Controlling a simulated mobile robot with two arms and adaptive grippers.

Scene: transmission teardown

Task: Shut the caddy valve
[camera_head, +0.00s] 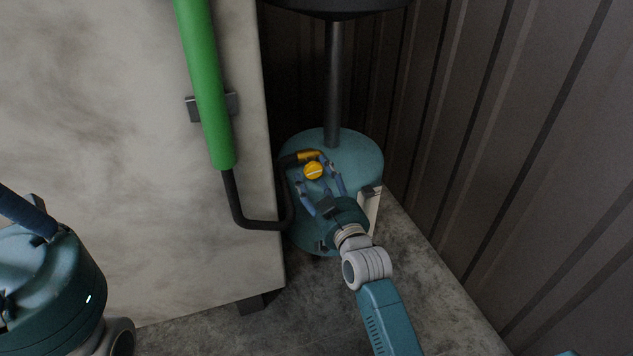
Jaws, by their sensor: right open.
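The caddy is a teal drum (362,152) on the floor, with a dark upright pipe on top. Its valve shows as a round yellow knob (313,171) beside a short yellow pipe piece (306,156) with a black end. My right gripper (318,177) reaches in from below right. It is open, with its blue fingers on either side of the knob in the picture. I cannot tell whether they touch it. The palm hides part of the drum's front. My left gripper (50,275) is close to the camera at the left edge, its fingers mostly cut off.
A large pale cabinet (120,130) stands on the left, close to the drum. A green tube (205,90) with a bent black hose (235,205) runs down its side. A dark ribbed wall (530,150) closes the right. A dark bowl (335,8) tops the pipe.

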